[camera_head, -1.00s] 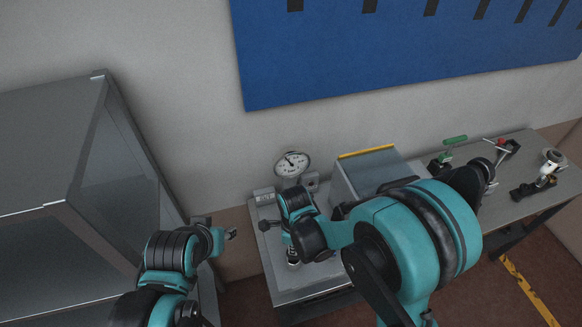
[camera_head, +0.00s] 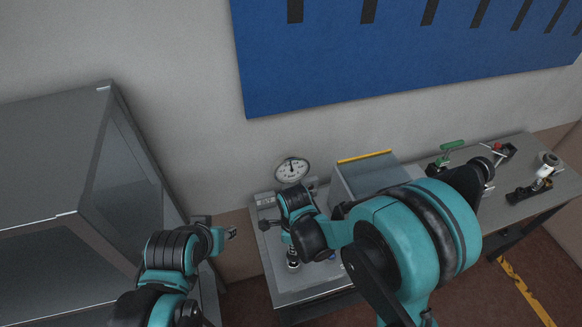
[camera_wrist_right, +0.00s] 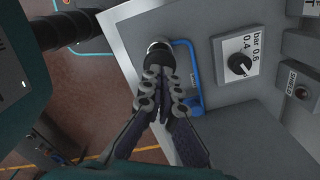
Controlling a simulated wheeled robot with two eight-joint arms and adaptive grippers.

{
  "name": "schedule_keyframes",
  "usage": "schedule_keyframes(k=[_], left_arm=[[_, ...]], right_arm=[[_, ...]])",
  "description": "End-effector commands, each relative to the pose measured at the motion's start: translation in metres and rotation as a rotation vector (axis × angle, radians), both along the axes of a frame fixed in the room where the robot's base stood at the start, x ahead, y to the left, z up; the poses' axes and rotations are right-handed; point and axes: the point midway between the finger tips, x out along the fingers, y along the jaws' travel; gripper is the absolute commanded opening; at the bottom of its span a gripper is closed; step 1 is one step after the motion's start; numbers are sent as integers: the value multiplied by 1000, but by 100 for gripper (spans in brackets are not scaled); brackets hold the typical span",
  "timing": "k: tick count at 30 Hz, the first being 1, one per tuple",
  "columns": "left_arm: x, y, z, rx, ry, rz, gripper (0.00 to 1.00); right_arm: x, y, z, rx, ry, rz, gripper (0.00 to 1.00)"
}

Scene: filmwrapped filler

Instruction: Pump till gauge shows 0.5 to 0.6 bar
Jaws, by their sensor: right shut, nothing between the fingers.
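The round white gauge (camera_head: 292,170) stands at the back of the grey bench unit in the head view. Its thin dark needle points roughly upward; the numbers are too small to read. My right gripper (camera_wrist_right: 159,72) is shut and empty in the wrist view. Its fingertips are at a dark round pump head (camera_wrist_right: 158,49) beside a blue loop (camera_wrist_right: 192,73); I cannot tell whether they touch it. In the head view my right arm hides much of the pump area. My left gripper (camera_head: 231,233) is at the bench's left, away from the gauge; its jaw opening is unclear.
A black selector knob (camera_wrist_right: 240,64) sits on a label reading bar, 0.6 and 0.4. A grey box (camera_head: 372,177) with a yellow edge stands right of the gauge. A green-handled tool (camera_head: 452,146) lies farther right. A grey cabinet (camera_head: 50,140) stands left.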

Motion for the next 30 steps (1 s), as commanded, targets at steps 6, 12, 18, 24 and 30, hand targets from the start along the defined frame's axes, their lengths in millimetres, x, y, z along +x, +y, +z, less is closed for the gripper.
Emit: schedule_keyframes(k=[6, 12, 18, 24, 30], left_arm=[[0, 0, 0, 0, 0, 0, 40], [0, 0, -12, 0, 0, 0, 40], [0, 0, -31, 0, 0, 0, 40], [0, 0, -49, 0, 0, 0, 40], [0, 0, -34, 0, 0, 0, 40]], right_arm=[[0, 0, 0, 0, 0, 0, 0], [0, 0, -12, 0, 0, 0, 0], [0, 0, -31, 0, 0, 0, 0], [0, 0, -49, 0, 0, 0, 0], [0, 0, -34, 0, 0, 0, 0]])
